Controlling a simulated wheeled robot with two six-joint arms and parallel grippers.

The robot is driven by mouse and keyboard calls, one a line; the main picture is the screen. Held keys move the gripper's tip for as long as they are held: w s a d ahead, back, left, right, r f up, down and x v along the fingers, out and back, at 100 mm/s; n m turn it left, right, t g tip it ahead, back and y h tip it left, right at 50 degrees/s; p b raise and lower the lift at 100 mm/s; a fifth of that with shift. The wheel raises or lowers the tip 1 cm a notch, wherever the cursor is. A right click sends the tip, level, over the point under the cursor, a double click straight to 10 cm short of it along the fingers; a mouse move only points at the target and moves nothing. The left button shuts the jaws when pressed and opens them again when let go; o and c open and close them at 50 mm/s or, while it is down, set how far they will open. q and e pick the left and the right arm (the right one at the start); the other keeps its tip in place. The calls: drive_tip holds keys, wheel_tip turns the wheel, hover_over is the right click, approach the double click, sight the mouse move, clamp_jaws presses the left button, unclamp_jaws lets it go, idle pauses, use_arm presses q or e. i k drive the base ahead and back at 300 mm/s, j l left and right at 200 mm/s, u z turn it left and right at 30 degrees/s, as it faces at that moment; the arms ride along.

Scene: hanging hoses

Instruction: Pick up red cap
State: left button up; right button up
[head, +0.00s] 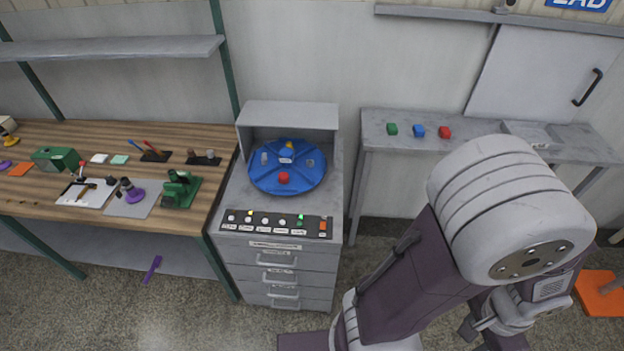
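Two small red pieces could be the red cap. One red piece (445,132) stands on the grey side table at the right, in a row with a green piece (391,129) and a blue piece (418,131). Another red piece (284,177) sits on the front of the blue round turntable (262,180) on the grey cabinet. My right arm fills the lower right. What looks like its gripper (482,325) is at the bottom edge, partly hidden and well away from both red pieces; its fingers are unclear. My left gripper is out of view.
A button panel (276,224) lies along the cabinet's front, below a grey hood (287,115). A wooden bench (100,140) with tools stands at the left. A sliding door panel (545,85) is behind the side table. An orange object (598,292) is on the floor at right.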

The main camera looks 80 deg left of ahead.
sight(283, 178)
drive_tip(key=i+j+u, duration=0.2)
drive_tip(key=i+u, duration=0.15)
drive_tip(key=u, duration=0.15)
drive_tip(key=i+u, duration=0.3)
drive_tip(key=u, duration=0.15)
drive_tip(key=i+u, duration=0.35)
drive_tip(key=u, duration=0.15)
drive_tip(key=i+l+u, duration=0.25)
drive_tip(key=u, duration=0.25)
drive_tip(key=i+l+u, duration=0.45)
drive_tip(key=i+j+u, duration=0.1)
drive_tip(key=u, duration=0.35)
drive_tip(key=i+u, duration=0.1)
drive_tip(key=u, duration=0.3)
drive_tip(key=i+u, duration=0.15)
drive_tip(key=u, duration=0.3)
drive_tip(key=i+u, duration=0.1)
drive_tip(key=u, duration=0.35)
drive_tip(key=i+l+u, duration=0.1)
drive_tip(key=u, duration=0.3)
drive_tip(key=i+l+u, duration=0.1)
drive_tip(key=u, duration=0.35)
drive_tip(key=i+l+u, duration=0.1)
drive_tip(key=u, duration=0.35)
drive_tip(key=i+l+u, duration=0.1)
drive_tip(key=u, duration=0.25)
drive_tip(key=i+l+u, duration=0.1)
drive_tip(key=l+u, duration=0.25)
drive_tip(key=j, duration=0.1)
